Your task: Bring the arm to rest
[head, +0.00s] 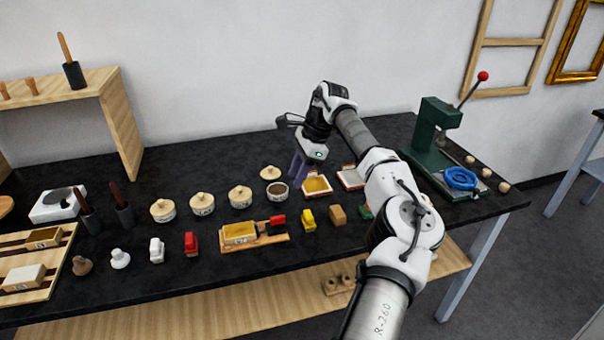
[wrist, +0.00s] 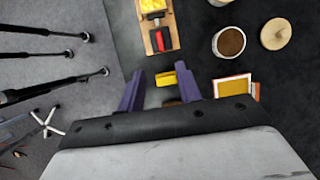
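My arm reaches out over the black table (head: 130,270), bent at the elbow. My gripper (head: 299,168) hangs above the table near an open jar of dark stuff (head: 277,192), with its purple fingers pointing down. In the wrist view, my gripper (wrist: 160,70) has its two fingers spread apart. Nothing is held between them. A yellow block (wrist: 167,79) shows in the gap, lying on the table below. The same yellow block (head: 308,219) is in the head view. My forearm hides part of the table's right side.
Several lidded jars (head: 202,204) stand left of the gripper. A yellow-filled tray (head: 316,186) lies close on its right. A green press (head: 433,135) with a red-knobbed lever stands farther right. A wooden shelf (head: 121,125) is at the back left. The air around the gripper looks clear.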

